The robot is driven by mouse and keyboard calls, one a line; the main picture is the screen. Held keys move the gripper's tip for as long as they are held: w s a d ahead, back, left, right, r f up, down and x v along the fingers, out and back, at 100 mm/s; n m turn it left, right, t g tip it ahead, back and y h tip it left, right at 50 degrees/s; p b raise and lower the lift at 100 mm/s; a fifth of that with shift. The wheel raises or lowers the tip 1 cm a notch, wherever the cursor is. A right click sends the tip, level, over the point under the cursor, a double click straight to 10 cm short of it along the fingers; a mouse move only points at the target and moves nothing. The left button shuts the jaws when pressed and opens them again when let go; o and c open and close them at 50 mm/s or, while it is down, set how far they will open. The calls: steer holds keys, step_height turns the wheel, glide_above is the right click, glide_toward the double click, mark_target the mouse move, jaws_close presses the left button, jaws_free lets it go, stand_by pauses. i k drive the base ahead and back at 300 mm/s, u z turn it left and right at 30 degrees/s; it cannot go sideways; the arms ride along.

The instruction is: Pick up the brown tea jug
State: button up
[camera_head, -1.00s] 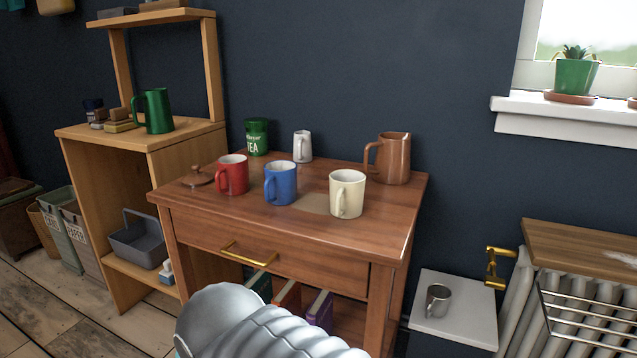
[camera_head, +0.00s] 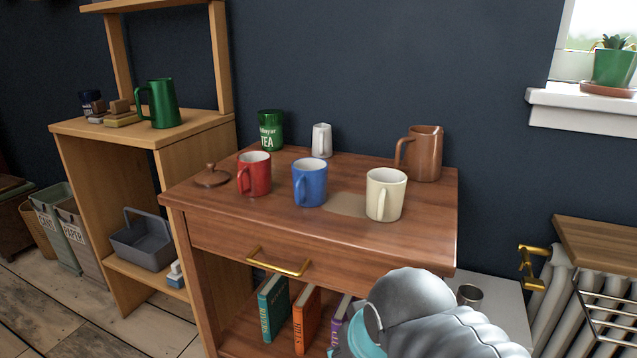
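The brown tea jug (camera_head: 424,154) stands upright at the back right of the wooden cabinet top (camera_head: 300,229). Its handle points left and its top is open. A brown lid with a knob (camera_head: 211,178) lies on the left side of the same top. My grey arm shows at the bottom right, in front of the cabinet and below the jug, apart from it. My gripper's fingers are not in the picture.
Red (camera_head: 255,175), blue (camera_head: 309,184) and cream (camera_head: 386,196) mugs stand in front of the jug. A green tea tin (camera_head: 270,130) and a small white jug (camera_head: 321,141) stand behind. A green jug (camera_head: 160,104) is on the left shelf unit. The windowsill (camera_head: 580,108) is at right.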

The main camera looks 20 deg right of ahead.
mark_target(423, 154)
steer(key=u, duration=0.9)
steer(key=k, duration=1)
steer(key=z, duration=1.05)
steer(key=i, duration=0.45)
